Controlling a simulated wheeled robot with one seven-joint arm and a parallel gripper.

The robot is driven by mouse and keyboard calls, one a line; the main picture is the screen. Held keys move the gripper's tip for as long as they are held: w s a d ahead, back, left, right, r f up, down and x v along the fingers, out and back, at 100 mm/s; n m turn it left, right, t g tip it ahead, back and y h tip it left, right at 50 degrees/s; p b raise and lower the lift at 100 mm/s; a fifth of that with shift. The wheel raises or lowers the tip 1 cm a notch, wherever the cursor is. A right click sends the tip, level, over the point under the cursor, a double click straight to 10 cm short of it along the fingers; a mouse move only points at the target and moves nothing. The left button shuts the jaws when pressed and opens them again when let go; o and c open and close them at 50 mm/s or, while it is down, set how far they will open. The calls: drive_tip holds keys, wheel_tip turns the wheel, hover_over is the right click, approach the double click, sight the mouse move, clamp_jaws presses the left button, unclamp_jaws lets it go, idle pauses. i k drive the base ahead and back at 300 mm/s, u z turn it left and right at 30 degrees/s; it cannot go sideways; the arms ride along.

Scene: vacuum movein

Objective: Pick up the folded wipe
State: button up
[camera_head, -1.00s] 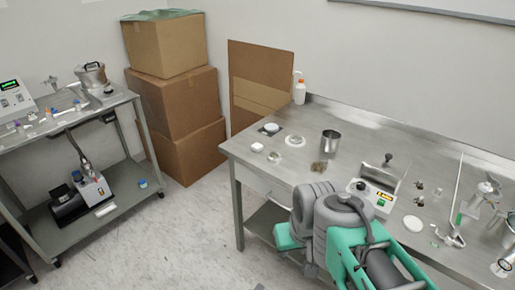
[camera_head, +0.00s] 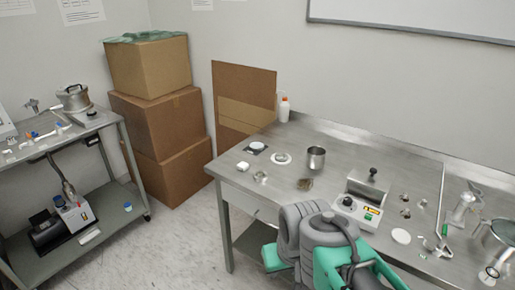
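A small white block-like item (camera_head: 243,166), which looks like the folded wipe, lies flat near the left end of the steel table (camera_head: 225,180). My arm, grey and green, shows at the bottom centre in front of the table edge. Its fingers are not visible, so my gripper is not in view. No part of my arm touches the white item; bare steel surrounds it.
A ring-like clear piece (camera_head: 260,177), a dark square with a white disc (camera_head: 256,147), a white ring (camera_head: 281,158), a steel cup (camera_head: 316,158) and a brown patch (camera_head: 305,184) lie nearby. A control box (camera_head: 358,203) stands right. Cardboard boxes (camera_head: 160,125) are stacked behind left.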

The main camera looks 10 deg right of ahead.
sight(243, 166)
drive_tip(key=u, duration=0.55)
drive_tip(key=i, duration=1.25)
drive_tip(key=u, duration=0.9)
drive_tip(key=i, duration=0.7)
drive_tip(key=u, duration=0.1)
